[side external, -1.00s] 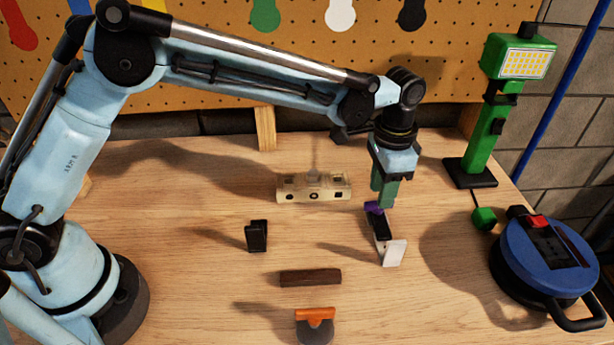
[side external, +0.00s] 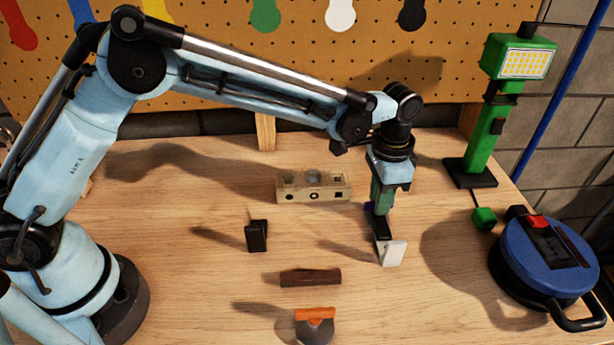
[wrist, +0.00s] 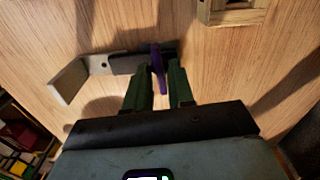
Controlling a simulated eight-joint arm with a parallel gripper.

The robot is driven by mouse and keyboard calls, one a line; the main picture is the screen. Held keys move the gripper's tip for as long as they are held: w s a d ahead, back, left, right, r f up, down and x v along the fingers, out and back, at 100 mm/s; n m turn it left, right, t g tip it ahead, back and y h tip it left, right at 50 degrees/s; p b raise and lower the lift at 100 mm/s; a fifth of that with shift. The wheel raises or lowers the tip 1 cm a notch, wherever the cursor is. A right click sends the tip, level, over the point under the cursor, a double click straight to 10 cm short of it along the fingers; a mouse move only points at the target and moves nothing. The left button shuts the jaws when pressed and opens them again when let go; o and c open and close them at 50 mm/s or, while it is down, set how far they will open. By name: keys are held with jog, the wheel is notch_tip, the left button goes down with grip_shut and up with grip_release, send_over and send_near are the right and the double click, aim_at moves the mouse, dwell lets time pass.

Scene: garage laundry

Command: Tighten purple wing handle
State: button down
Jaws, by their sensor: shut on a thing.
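The purple wing handle (wrist: 158,68) stands between the two green fingers of my gripper (wrist: 161,80) in the wrist view. My gripper is shut on it. In the side view my gripper (side external: 379,205) points straight down, and only a small bit of the purple handle (side external: 368,207) shows beside the fingers. The handle sits on a black block (wrist: 128,63) joined to a pale bracket plate (wrist: 69,80). The same white plate (side external: 394,252) stands upright in front of my gripper in the side view.
A beige block with holes (side external: 313,187) is left of my gripper. A black clip-like piece (side external: 256,236), a dark brown bar (side external: 310,277) and an orange-handled scraper (side external: 315,316) lie nearer the front. A green lamp (side external: 490,130) and blue cable reel (side external: 545,255) stand right.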

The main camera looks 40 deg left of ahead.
jog(key=shift+m, duration=0.3)
jog(key=m, duration=0.6)
jog(key=shift+m, duration=0.3)
dwell(0.4)
jog(key=c, duration=1.2)
grip_release()
notch_tip(320, 180, up, 12)
jog(key=shift+r, duration=0.1)
